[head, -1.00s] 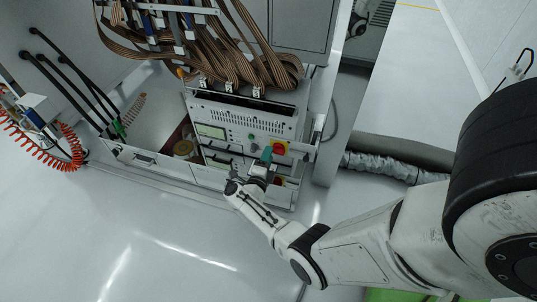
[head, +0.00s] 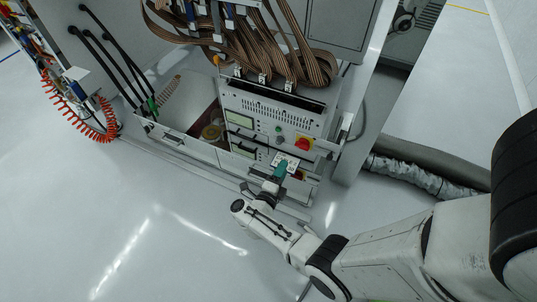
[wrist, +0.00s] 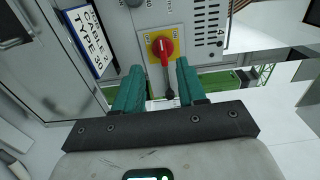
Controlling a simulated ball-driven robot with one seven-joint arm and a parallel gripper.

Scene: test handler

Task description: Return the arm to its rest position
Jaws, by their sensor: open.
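My gripper (head: 283,170) is at the front of the test handler's lower instrument panel (head: 270,128), in the head view. In the wrist view its two green fingers (wrist: 158,85) stand apart with nothing between them. A red rotary switch on a yellow plate (wrist: 162,47) shows just beyond the fingers, and it also shows in the head view (head: 304,144). A dark lever-like piece (wrist: 170,93) appears beyond the gap between the fingers. My arm reaches in from the lower right, bent at the elbow.
Brown ribbon cables (head: 280,55) hang above the panel. Black hoses (head: 105,50) and an orange coiled hose (head: 95,120) are at the left. A silver flexible duct (head: 420,178) lies on the floor at the right. The floor (head: 130,225) in front is clear.

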